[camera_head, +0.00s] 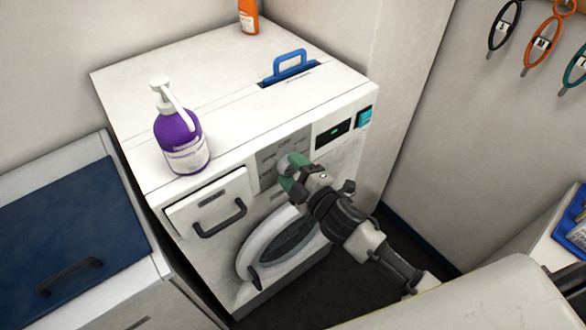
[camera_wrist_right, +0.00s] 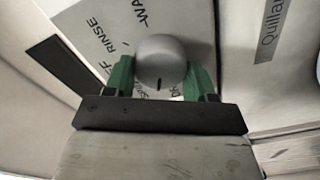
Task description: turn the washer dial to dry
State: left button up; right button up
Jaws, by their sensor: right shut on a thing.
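The white washer (camera_head: 150,60) stands against the wall, with a grey dial panel (camera_head: 268,160) on its front. The round grey dial (camera_wrist_right: 160,60) sits between the green fingers of my right gripper (camera_wrist_right: 160,75), which is shut on it. A dark mark on the dial points toward the gripper's base in the wrist view. Labels reading "RINSE" and part of "WA" show beside the dial; lettering under it is partly hidden. In the head view my right gripper (camera_head: 290,170) covers most of the dial. My left gripper is not in view.
A purple pump bottle (camera_head: 180,140) and an orange bottle (camera_head: 248,16) stand on the washer top, near a blue handle (camera_head: 290,65). Below the panel is the round door (camera_head: 262,240). A drawer handle (camera_head: 220,220) juts out at left. A blue-lidded cabinet (camera_head: 70,215) adjoins.

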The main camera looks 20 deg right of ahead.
jog(key=n, duration=0.4)
jog(key=shift+f+n, duration=0.1)
jog(key=shift+n, duration=0.3)
dwell(0.4)
jog(key=o, duration=0.9)
jog(key=shift+a, duration=0.1)
jog(key=shift+b+v, duration=1.6)
jog(key=shift+v, duration=3.8)
